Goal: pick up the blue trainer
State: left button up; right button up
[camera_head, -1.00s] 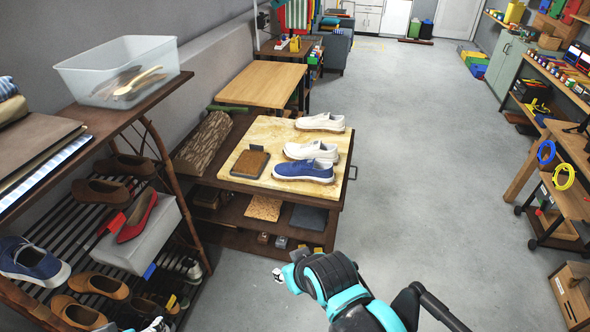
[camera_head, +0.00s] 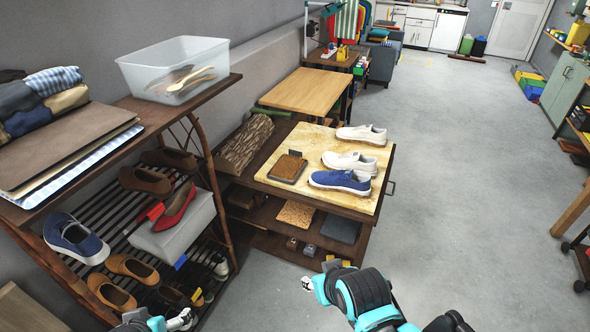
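A blue trainer (camera_head: 340,181) with a white sole lies on the light wooden board (camera_head: 290,177) on top of the low trolley, nearest of the row of shoes there. Another blue shoe with a white sole (camera_head: 75,238) sits on the slatted shoe rack at the left. My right gripper (camera_head: 308,284) is at the bottom centre, in front of the trolley, apart from both shoes. My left gripper (camera_head: 186,319) shows at the bottom edge by the rack, apart from the shoes. Both are too small to tell whether their fingers are open.
Two white shoes (camera_head: 349,162) (camera_head: 362,134) stand behind the blue trainer on the board. A brown block (camera_head: 288,168) lies left of it. The shoe rack (camera_head: 222,176) with a clear bin (camera_head: 174,68) on top stands at the left. The floor (camera_head: 450,180) right of the trolley is clear.

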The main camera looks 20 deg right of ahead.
aim_at(348, 182)
jog(key=i+l, duration=0.15)
jog(key=l, duration=0.4)
jog(key=i+l, duration=0.2)
jog(key=l, duration=0.4)
jog(key=i+l, duration=0.15)
jog(key=l, duration=0.4)
jog(key=i+l, duration=0.15)
jog(key=l, duration=0.4)
jog(key=i+l, duration=0.15)
jog(key=l, duration=0.4)
jog(key=i+l, duration=0.2)
jog(key=l, duration=0.4)
jog(key=i+l, duration=0.15)
jog(key=l, duration=0.4)
jog(key=i+l, duration=0.15)
jog(key=l, duration=0.4)
